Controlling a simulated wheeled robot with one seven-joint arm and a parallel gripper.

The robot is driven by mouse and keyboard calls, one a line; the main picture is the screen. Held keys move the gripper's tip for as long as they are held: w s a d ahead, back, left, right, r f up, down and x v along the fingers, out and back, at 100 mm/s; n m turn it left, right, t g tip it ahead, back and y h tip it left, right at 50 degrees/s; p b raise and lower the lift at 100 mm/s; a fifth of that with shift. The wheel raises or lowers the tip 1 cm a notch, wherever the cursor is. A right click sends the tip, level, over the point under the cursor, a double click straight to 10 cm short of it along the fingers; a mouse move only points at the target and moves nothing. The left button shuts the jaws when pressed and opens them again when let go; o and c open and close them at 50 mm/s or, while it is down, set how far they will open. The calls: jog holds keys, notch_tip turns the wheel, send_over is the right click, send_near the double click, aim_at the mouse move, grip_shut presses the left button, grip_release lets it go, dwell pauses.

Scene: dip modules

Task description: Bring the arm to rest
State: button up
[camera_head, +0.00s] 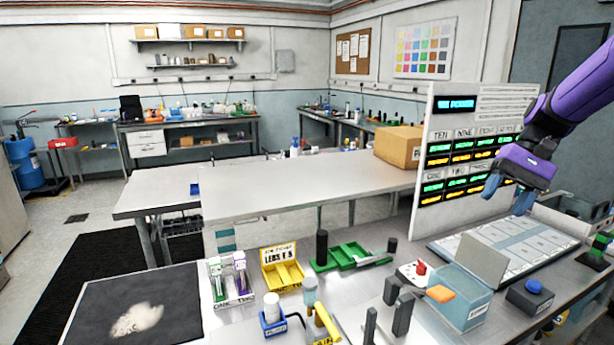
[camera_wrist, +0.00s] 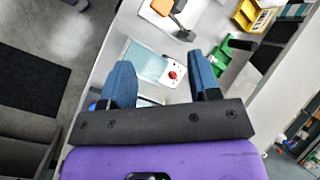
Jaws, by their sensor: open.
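My gripper (camera_head: 507,193) is at the right of the head view, at the end of my purple arm. It hangs in the air in front of the white display panel (camera_head: 428,212) and above the pale card board (camera_head: 505,240). Its two blue fingers are apart, and nothing is between them. In the wrist view my gripper (camera_wrist: 163,85) also shows open and empty, with the worktable below. Part of the panel's lit readouts is hidden behind my gripper.
A clear blue bin (camera_head: 462,300) and a blue-topped button box (camera_head: 532,294) stand below. Green trays (camera_head: 350,257), a yellow tray (camera_head: 283,275) and a tube rack (camera_head: 232,285) are on the table. A cardboard box (camera_head: 398,147) sits behind. The middle table (camera_head: 290,183) is mostly clear.

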jog(key=s+a+r+n+t+h, duration=0.2)
jog(key=s+a+t+h, duration=0.1)
jog(key=s, duration=0.8)
jog(key=s+a+r+n+t+h, duration=0.2)
jog(key=s+a+t, duration=0.2)
jog(key=s, duration=0.7)
jog(key=shift+s+a+r+t+h, duration=0.2)
jog(key=shift+s+a+t+h, duration=0.2)
jog(key=shift+t, duration=0.1)
